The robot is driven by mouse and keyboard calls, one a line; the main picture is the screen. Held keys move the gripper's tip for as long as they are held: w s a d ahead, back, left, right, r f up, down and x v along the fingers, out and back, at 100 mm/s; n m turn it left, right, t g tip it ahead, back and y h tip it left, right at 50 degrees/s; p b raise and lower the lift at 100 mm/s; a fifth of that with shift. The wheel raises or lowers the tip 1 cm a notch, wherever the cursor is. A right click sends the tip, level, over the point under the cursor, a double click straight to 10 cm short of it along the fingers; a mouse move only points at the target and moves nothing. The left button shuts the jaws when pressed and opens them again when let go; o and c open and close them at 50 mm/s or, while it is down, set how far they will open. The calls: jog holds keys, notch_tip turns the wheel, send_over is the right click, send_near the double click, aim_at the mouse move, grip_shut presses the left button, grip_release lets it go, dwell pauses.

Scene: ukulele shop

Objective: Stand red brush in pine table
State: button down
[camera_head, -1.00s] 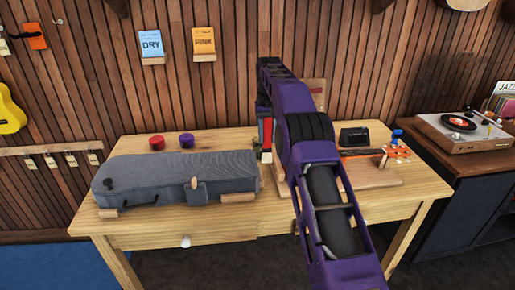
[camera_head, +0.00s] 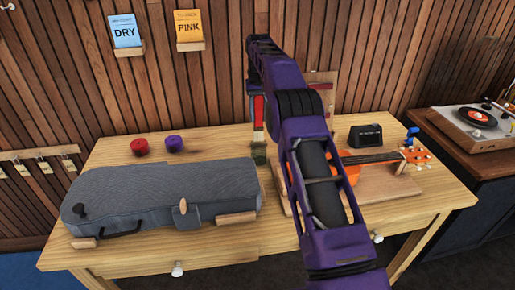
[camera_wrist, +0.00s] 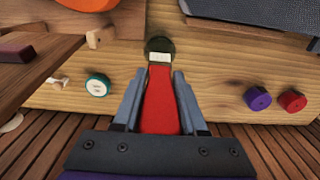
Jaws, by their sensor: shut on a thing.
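The red brush (camera_wrist: 165,108) is between the fingers of my gripper (camera_wrist: 158,76), which is shut on its red handle. In the wrist view its pale band points at a dark green round holder (camera_wrist: 160,43) on the pine table (camera_wrist: 215,78). In the head view the brush (camera_head: 258,110) hangs roughly upright, partly hidden by my arm, with its pale lower end just above or at the green holder (camera_head: 258,155). I cannot tell whether the tip is inside it. The pine table (camera_head: 225,256) also shows there.
A grey ukulele case (camera_head: 150,195) lies on the left of the table. Red (camera_head: 139,147) and purple (camera_head: 175,144) round pots stand behind it. An orange ukulele (camera_head: 375,157) rests at right, by a small black box (camera_head: 365,136). A wooden wall stands behind.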

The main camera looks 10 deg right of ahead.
aim_at(259, 131)
notch_tip(259, 131, down, 9)
jog(key=shift+r, duration=0.1)
dwell(0.3)
jog(key=shift+f, duration=0.2)
jog(key=shift+c, duration=2.3)
grip_release()
jog(key=shift+r, duration=0.1)
notch_tip(259, 131, up, 12)
jog(key=shift+s+r, duration=0.1)
jog(key=shift+s, duration=0.05)
